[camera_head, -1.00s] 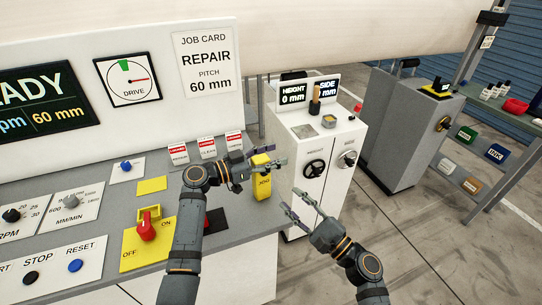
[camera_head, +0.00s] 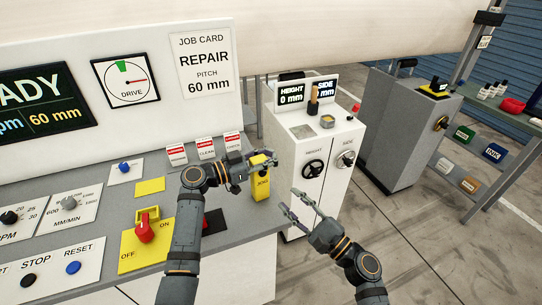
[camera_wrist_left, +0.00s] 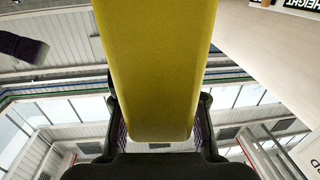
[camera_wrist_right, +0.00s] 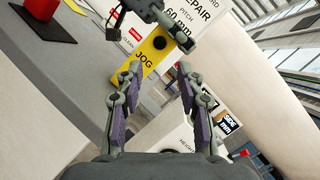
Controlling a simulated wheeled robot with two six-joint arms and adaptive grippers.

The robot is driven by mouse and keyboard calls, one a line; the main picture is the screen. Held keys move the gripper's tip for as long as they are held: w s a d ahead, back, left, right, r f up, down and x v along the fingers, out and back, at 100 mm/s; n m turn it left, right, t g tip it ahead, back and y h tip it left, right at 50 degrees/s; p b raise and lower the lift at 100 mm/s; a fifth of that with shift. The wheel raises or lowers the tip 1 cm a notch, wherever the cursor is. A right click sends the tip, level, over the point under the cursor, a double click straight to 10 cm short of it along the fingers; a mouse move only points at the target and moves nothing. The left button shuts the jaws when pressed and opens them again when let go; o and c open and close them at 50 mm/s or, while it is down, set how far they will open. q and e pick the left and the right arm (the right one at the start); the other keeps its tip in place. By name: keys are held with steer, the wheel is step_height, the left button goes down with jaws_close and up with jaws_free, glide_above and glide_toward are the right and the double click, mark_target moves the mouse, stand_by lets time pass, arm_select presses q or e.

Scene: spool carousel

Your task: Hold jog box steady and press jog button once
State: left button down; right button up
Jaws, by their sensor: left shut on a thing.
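The yellow jog box (camera_head: 262,188) stands upright near the right end of the grey console, marked JOG. My left gripper (camera_head: 262,158) is shut on its upper part; the box fills the gap between the fingers in the left wrist view (camera_wrist_left: 158,70). In the right wrist view the box (camera_wrist_right: 147,62) shows a round black button (camera_wrist_right: 159,42) on its face, below my left gripper. My right gripper (camera_head: 302,206) is open and empty, to the right of the box and apart from it. Its spread fingers point toward the box in the right wrist view (camera_wrist_right: 158,95).
A red switch (camera_head: 145,229) on a yellow plate and a blue button (camera_head: 125,167) lie left on the console. A white cabinet (camera_head: 300,170) with HEIGHT and SIDE displays stands behind my right gripper. Open floor (camera_head: 430,245) lies to the right.

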jaws_close()
stand_by(1.4)
